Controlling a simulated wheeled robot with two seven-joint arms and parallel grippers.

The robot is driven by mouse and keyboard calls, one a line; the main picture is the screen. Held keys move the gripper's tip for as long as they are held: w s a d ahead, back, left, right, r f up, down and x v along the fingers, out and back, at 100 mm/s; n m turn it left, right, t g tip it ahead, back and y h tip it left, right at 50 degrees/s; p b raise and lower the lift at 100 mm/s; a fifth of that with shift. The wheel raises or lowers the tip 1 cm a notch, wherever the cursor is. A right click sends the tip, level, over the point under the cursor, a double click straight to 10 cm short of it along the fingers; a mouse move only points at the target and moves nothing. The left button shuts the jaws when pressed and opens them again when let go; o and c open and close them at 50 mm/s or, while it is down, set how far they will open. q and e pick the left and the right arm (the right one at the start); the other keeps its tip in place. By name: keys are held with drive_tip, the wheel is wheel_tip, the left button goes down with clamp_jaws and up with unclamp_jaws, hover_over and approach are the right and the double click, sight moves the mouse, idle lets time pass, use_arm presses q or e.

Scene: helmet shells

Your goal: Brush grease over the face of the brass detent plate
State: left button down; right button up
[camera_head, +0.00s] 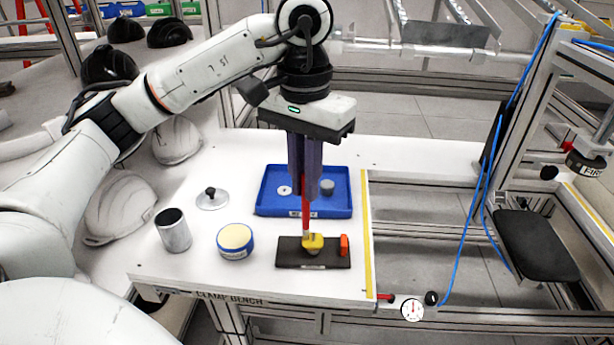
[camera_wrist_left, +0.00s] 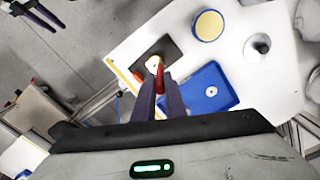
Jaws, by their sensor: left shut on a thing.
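My left gripper (camera_head: 305,190) points down and is shut on the red handle of a brush (camera_head: 306,215). The red handle also shows between the fingers in the left wrist view (camera_wrist_left: 159,80). The brush's lower end meets a small yellow brass-coloured piece (camera_head: 313,244), which looks like the detent plate, on a dark base (camera_head: 287,254). The bristles cannot be made out, so I cannot tell whether they touch it. An orange-red block (camera_head: 344,245) stands at the base's right end. A round blue-rimmed tin with a pale yellow top (camera_head: 235,240) stands to the left.
A blue tray (camera_head: 264,204) with small parts lies behind the base. A metal cup (camera_head: 173,231) and a knobbed lid (camera_head: 211,199) stand at the left. White helmet shells (camera_head: 120,205) lie farther left. A yellow strip (camera_head: 367,240) marks the bench's right edge.

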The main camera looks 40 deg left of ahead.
use_arm(q)
drive_tip(key=shift+s+d, duration=0.35)
drive_tip(key=shift+s, duration=0.05)
drive_tip(key=shift+d, duration=0.45)
use_arm(e)
drive_tip(key=shift+r, duration=0.1)
use_arm(q)
drive_tip(key=shift+w+d, duration=0.1)
drive_tip(key=shift+d, duration=0.15)
use_arm(e)
drive_tip(key=shift+a+r, duration=0.1)
